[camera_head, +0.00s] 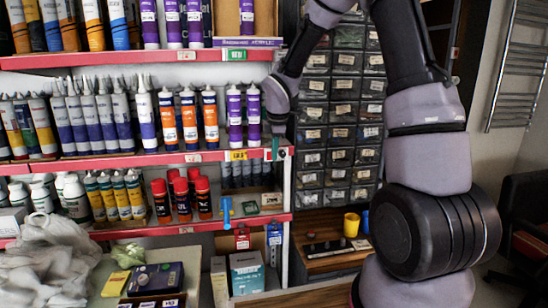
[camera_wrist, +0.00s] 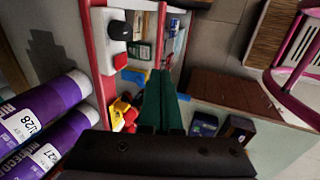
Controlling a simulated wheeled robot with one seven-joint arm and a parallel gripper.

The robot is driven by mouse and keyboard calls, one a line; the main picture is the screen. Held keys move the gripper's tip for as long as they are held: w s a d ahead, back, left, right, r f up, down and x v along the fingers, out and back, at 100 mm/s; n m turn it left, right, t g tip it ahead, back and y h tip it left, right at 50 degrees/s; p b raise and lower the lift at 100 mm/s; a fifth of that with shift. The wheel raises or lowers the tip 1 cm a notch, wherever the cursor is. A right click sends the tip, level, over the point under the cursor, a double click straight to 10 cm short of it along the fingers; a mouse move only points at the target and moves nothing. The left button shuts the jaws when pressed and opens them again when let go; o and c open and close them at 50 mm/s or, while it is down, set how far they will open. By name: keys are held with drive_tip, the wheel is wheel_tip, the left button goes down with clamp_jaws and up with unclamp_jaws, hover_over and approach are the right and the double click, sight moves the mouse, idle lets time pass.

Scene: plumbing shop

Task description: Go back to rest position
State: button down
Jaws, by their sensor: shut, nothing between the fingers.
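My gripper (camera_head: 275,148) is in front of the shelf rack's red middle edge, at the right end near the purple tubes (camera_head: 244,105). Its green fingers point down in the head view. In the wrist view the green fingers (camera_wrist: 166,92) are together with nothing between them. My arm reaches in from the right and bends over at the top. Part of the gripper body is small and hard to make out in the head view.
Red-edged shelves (camera_head: 180,158) hold many tubes and bottles. Two purple tubes (camera_wrist: 48,120) lie close to my gripper at left in the wrist view. A drawer cabinet (camera_head: 340,120) stands behind my arm. A dark chair (camera_head: 525,215) is at the right.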

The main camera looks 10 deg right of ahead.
drive_tip(key=s+d+r+m+t, duration=0.1)
drive_tip(key=s+d+r+m, duration=0.1)
drive_tip(key=s+r+m, duration=0.45)
drive_tip(key=s+d+r+m, duration=0.3)
drive_tip(key=s+r, duration=0.5)
drive_tip(key=r, duration=0.1)
drive_tip(key=s+d+r+m+t+y, duration=0.1)
drive_tip(key=s+r+m, duration=0.1)
drive_tip(key=s+m, duration=0.4)
drive_tip(key=s+r+m+t+y, duration=0.1)
drive_tip(key=s+r+m, duration=0.1)
drive_tip(key=s+m, duration=0.4)
drive_tip(key=s, duration=0.2)
drive_tip(key=shift+s+d+r+m, duration=0.3)
drive_tip(key=shift+d+r+m, duration=0.05)
drive_tip(key=shift+d+r, duration=0.05)
